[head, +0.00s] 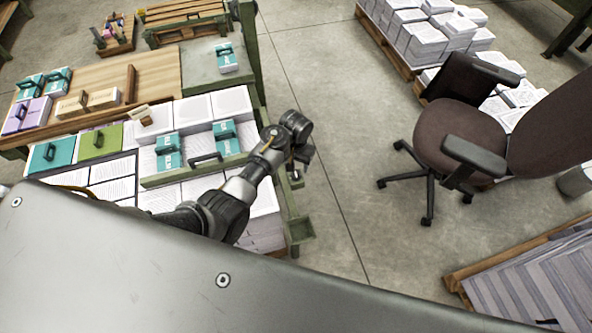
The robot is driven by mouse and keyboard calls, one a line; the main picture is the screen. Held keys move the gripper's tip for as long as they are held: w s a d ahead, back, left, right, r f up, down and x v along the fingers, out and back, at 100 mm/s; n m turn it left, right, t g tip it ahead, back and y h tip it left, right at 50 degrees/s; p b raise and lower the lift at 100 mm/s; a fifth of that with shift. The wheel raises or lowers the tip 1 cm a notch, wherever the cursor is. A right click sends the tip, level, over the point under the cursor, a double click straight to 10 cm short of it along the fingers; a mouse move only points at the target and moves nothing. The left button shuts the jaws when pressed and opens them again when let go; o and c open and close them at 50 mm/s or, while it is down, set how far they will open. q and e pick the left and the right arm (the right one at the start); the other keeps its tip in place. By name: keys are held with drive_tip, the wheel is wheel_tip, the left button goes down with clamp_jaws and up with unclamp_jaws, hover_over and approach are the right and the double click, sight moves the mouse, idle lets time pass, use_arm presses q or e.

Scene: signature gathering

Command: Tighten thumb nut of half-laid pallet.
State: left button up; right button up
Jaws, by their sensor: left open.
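My left arm reaches in from the lower left over the table's right edge. Its gripper (296,177) points down beside the paper stacks, open, with nothing seen between its fingers. No thumb nut can be made out in this view. One pallet of paper stacks (430,38) stands at the top right, its stacks uneven in height. Another pallet (530,280) with flat grey-white sheets lies at the lower right, cut off by the picture edge. I cannot tell which is the half-laid one. My right gripper is out of view.
A brown office chair (455,130) stands right of centre. Grey floor (345,150) is clear between table and chair.

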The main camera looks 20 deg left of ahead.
sight(296, 173)
use_arm(q)
drive_tip(key=shift+f, duration=2.8)
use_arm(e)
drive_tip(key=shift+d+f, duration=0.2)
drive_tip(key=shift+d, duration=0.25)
use_arm(q)
drive_tip(key=shift+c, duration=0.5)
drive_tip(key=c, duration=0.9)
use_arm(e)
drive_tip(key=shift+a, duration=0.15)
